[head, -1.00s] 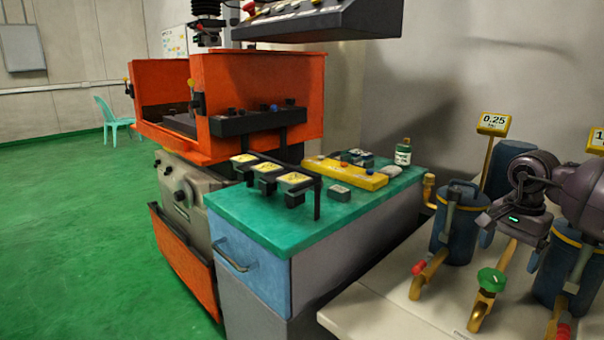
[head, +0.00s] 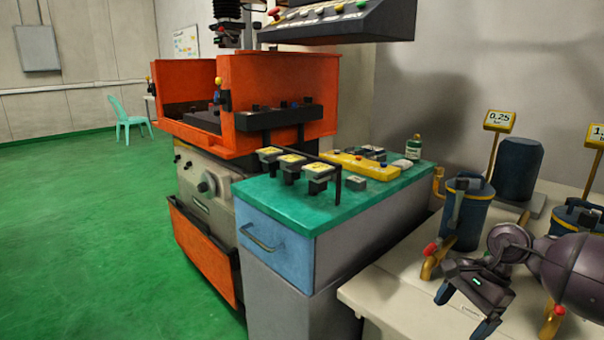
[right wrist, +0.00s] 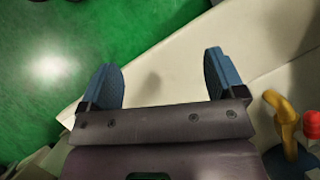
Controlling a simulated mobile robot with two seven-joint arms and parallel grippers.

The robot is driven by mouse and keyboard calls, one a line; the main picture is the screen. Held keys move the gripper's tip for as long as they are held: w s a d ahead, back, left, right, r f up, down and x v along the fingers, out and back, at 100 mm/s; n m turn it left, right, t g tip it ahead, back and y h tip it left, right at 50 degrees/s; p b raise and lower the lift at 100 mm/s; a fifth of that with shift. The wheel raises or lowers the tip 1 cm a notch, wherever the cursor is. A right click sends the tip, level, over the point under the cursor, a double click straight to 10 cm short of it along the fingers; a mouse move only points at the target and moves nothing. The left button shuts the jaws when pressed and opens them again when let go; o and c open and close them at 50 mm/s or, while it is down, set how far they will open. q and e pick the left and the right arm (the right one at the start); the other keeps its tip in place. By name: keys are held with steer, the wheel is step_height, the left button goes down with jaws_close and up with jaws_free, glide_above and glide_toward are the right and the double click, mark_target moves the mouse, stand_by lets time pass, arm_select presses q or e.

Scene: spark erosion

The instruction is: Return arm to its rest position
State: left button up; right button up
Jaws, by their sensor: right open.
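My right arm comes in from the right in the head view, and its gripper (head: 465,312) hangs low over the front part of the pale table (head: 385,296). In the right wrist view the gripper (right wrist: 162,78) has its two blue fingers wide apart with nothing between them. Below them are the table's pale surface and edge, with the green floor beyond. My left gripper is not in view.
A blue canister (head: 466,212) with a brass tap stands behind my right gripper. A red-handled tap (right wrist: 311,124) is close to its right in the wrist view. A teal-topped cabinet (head: 330,213) and an orange machine (head: 265,92) stand left. Green floor (head: 90,230) is open.

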steer(key=s+a+f+m+t+y, duration=0.35)
steer(key=s+a+m+y, duration=0.3)
steer(key=a+m, duration=0.25)
steer(key=s+a+f+m+t+y, duration=0.3)
steer(key=s+a+f+m+y, duration=0.2)
steer(key=s+a+m, duration=0.3)
steer(key=s+d+f+n+t+h, duration=0.1)
steer(key=s+d+f+n+h, duration=0.5)
steer(key=n, duration=0.5)
steer(key=s+d+f+n+t+h, duration=0.15)
steer(key=s+n+h, duration=0.35)
steer(key=s+n, duration=0.5)
steer(key=s+d+f+n+t+h, duration=0.25)
steer(key=s+d+n+h, duration=0.2)
steer(key=n, duration=0.85)
arm_select(q)
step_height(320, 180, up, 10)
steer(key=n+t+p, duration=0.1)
steer(key=p, duration=1.1)
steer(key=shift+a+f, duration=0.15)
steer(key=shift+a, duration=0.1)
arm_select(e)
step_height(320, 180, up, 9)
steer(key=m+h, duration=0.1)
steer(key=shift+s, duration=0.45)
